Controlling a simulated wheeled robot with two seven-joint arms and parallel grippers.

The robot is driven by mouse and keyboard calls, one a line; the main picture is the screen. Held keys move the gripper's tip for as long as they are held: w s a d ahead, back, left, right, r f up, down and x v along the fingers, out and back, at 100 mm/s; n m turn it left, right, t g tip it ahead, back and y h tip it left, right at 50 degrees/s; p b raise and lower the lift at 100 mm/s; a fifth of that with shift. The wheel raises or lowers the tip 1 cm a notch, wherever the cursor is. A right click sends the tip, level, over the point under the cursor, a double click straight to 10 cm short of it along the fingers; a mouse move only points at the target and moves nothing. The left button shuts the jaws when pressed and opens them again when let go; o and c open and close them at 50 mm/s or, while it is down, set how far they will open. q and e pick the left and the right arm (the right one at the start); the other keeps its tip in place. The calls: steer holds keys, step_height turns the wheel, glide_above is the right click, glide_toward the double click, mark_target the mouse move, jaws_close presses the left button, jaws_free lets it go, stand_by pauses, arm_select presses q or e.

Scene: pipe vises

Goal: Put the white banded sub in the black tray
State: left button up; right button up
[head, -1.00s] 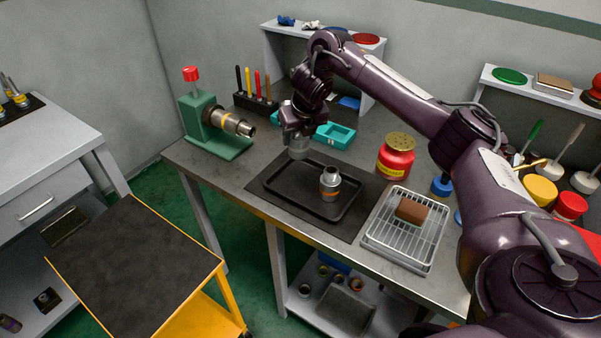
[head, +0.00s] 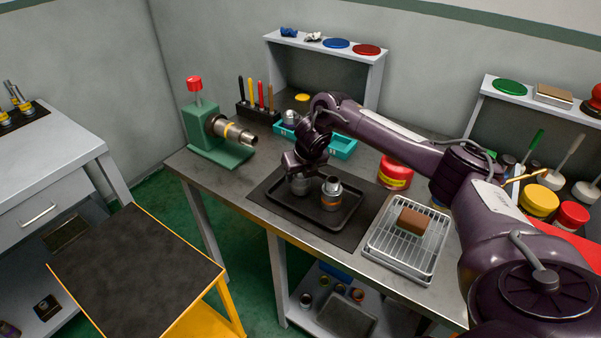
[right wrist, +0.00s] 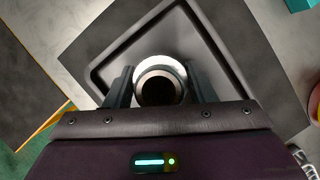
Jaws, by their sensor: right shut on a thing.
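My right gripper (head: 299,178) is shut on a metal sub (head: 299,187), low over the left part of the black tray (head: 283,206). The right wrist view shows the sub's pale, bright rim (right wrist: 160,66) and dark bore between the two fingers (right wrist: 161,88). I cannot tell whether its base touches the tray floor. Its lower side and band are hard to make out. My left gripper is not in view.
A wire rack (head: 388,243) with a brown block (head: 412,220) stands right of the tray. A red can (head: 395,172) and a teal bin (head: 343,146) are behind.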

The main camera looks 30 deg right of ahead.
steer(key=shift+f, duration=0.2)
steer(key=o, duration=1.2)
steer(key=shift+c, duration=0.2)
steer(key=shift+r, duration=0.1)
